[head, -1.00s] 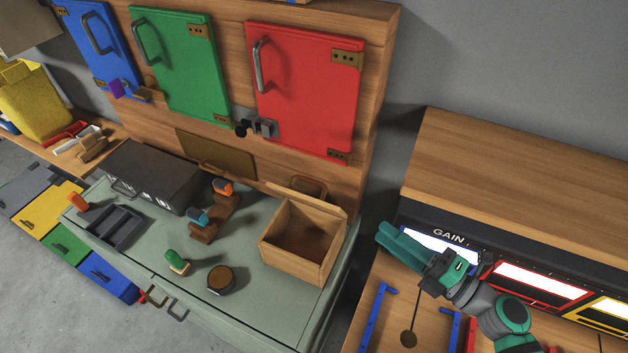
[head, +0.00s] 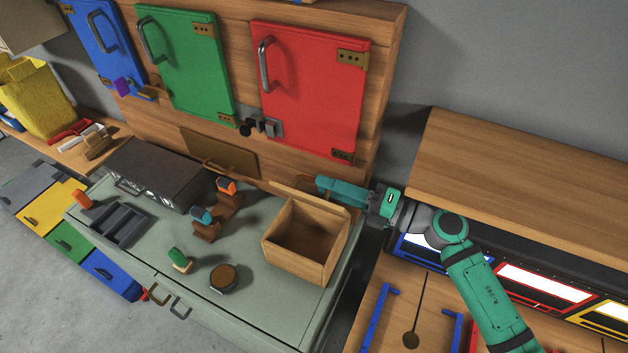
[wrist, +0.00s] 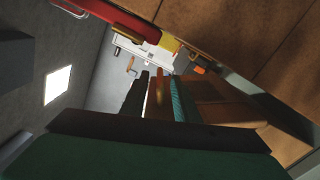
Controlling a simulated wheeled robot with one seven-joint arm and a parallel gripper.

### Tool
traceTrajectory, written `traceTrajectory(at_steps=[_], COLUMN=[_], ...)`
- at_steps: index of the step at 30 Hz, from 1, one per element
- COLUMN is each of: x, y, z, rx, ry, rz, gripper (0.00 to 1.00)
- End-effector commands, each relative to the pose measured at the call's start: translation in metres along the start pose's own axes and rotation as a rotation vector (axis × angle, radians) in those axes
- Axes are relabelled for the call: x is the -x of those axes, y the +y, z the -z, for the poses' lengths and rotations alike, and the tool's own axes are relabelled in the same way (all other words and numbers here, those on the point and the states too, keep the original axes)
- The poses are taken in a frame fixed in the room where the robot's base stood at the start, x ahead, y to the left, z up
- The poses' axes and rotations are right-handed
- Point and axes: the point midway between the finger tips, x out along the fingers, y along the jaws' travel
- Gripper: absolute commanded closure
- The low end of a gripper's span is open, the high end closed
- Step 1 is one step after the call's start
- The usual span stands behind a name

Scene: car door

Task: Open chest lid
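The chest is a light wooden box (head: 300,268) on the right end of the green-grey worktop (head: 240,305). In the head view its inside shows from above, and a wooden board (head: 310,197), seemingly its lid, stands along the back edge. My gripper (head: 325,186) is behind the box, at its back right corner, pointing left. The fingers overlap the board in the picture; contact cannot be told. In the wrist view the two fingers (wrist: 157,98) are apart with a gap between them, and brown wood shows beyond. Nothing is clearly held.
The wooden cabinet with a red door (head: 305,90) and a green door (head: 183,65) rises close behind the box. A round pot (head: 224,278), a green-topped item (head: 180,260) and a dark case (head: 155,172) share the worktop. A wooden shelf unit (head: 520,180) stands at right.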

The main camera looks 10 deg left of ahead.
Motion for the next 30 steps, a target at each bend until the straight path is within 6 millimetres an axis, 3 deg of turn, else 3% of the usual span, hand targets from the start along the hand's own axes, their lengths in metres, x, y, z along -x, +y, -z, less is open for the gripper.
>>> traceTrajectory(at_steps=[3,9,20,24,30], x=[-0.019,-0.038,-0.042,-0.042,-0.041], y=[0.0,0.0,0.0,0.0,0.0], z=[0.001,0.0,0.0,0.0,-0.001], rx=[0.0,0.0,0.0,0.0,-0.005], ry=[0.002,0.001,0.0,-0.001,0.0], rz=[-0.001,0.0,0.001,0.001,0.001], gripper=[0.72,0.72,0.72,1.0,1.0])
